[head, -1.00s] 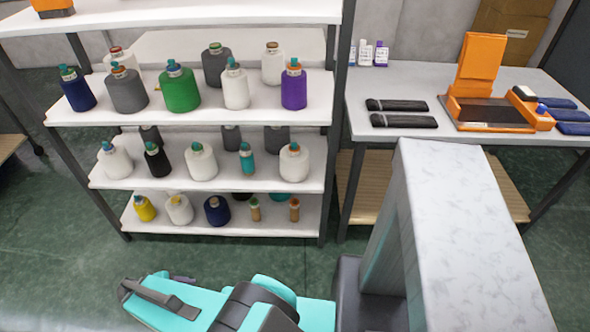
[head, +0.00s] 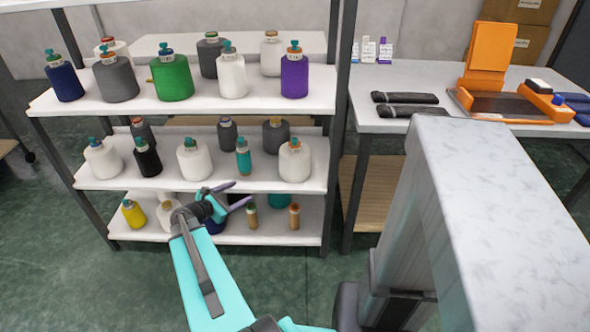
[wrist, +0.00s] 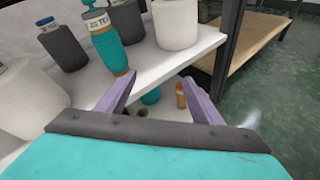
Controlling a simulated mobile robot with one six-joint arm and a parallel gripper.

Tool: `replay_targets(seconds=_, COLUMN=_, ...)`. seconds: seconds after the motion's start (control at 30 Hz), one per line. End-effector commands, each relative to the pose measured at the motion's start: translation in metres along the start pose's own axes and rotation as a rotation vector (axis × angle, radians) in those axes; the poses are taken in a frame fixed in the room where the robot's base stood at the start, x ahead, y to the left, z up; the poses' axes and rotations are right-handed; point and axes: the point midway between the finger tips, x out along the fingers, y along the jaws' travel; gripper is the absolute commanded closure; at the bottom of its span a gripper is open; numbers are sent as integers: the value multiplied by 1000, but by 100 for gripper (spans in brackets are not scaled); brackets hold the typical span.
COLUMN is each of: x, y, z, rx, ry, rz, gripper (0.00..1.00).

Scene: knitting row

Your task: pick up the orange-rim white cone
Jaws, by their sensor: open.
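A white cone with an orange rim at its top (head: 295,162) stands upright at the right end of the middle shelf. In the wrist view a white cone (wrist: 178,25), seemingly the same one, stands at the top edge with its top cut off. My gripper (head: 241,194) is open and empty in front of the shelves, below and left of that cone and apart from it. In the wrist view its purple fingers (wrist: 159,82) are spread, with the shelf edge beyond them.
A slim teal cone (head: 243,157) and another white cone (head: 194,161) stand left of it, with a dark grey cone (head: 276,134) behind. The shelf above (head: 215,107) holds several cones. A shelf post (head: 335,150) and a table (head: 450,75) stand to the right.

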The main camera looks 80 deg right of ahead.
Motion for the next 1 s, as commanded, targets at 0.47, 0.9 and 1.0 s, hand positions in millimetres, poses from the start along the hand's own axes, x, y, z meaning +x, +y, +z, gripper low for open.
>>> replay_targets(seconds=0.47, x=110, y=-14, z=116, rx=-283, ry=-320, rz=-12, gripper=40)
replay_targets(seconds=0.9, x=116, y=-16, z=128, rx=-313, ry=-346, rz=-17, gripper=40)
replay_targets(seconds=1.0, x=118, y=-16, z=128, rx=-313, ry=-346, rz=-17, gripper=40)
